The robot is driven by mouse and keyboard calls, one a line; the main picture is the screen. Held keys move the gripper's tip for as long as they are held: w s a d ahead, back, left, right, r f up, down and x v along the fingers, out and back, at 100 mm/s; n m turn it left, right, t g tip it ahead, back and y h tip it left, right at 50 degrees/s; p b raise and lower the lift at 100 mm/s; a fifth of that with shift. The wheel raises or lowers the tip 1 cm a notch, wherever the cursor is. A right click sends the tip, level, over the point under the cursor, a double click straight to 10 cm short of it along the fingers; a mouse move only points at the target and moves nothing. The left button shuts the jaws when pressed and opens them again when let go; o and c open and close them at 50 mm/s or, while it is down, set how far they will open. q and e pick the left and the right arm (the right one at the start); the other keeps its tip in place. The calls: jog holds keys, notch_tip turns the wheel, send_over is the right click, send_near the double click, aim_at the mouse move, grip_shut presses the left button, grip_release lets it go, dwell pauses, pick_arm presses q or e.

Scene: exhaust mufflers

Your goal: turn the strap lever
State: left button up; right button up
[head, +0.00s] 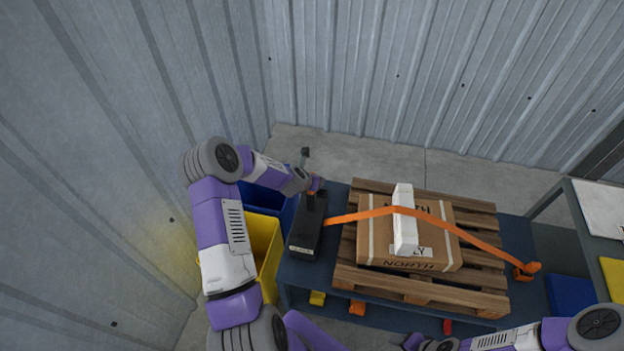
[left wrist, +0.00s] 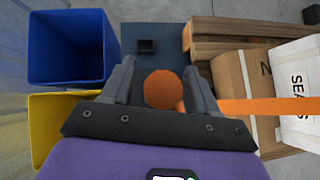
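The strap lever's orange round knob (left wrist: 162,89) sits between the fingers of my left gripper (left wrist: 160,72) in the left wrist view. The fingers stand apart on both sides of it, with narrow gaps visible. In the head view my left gripper (head: 314,186) is above the far end of the black strap housing (head: 306,232), hiding most of the lever. The orange strap (head: 360,214) runs from the housing over the carton (head: 378,232) to an orange anchor (head: 526,271) at the right. My right gripper (head: 412,340) is at the bottom edge, its fingers unclear.
The carton and a white box (head: 405,222) lie on a wooden pallet (head: 400,293) on the blue table (head: 520,232). A blue bin (left wrist: 68,48) and a yellow bin (head: 264,250) stand left of the table. A shelf unit (head: 600,212) is at the right.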

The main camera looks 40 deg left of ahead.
pick_arm(q)
jog(key=shift+s, duration=0.15)
jog(key=v, duration=0.7)
jog(key=shift+r, duration=0.25)
dwell(0.4)
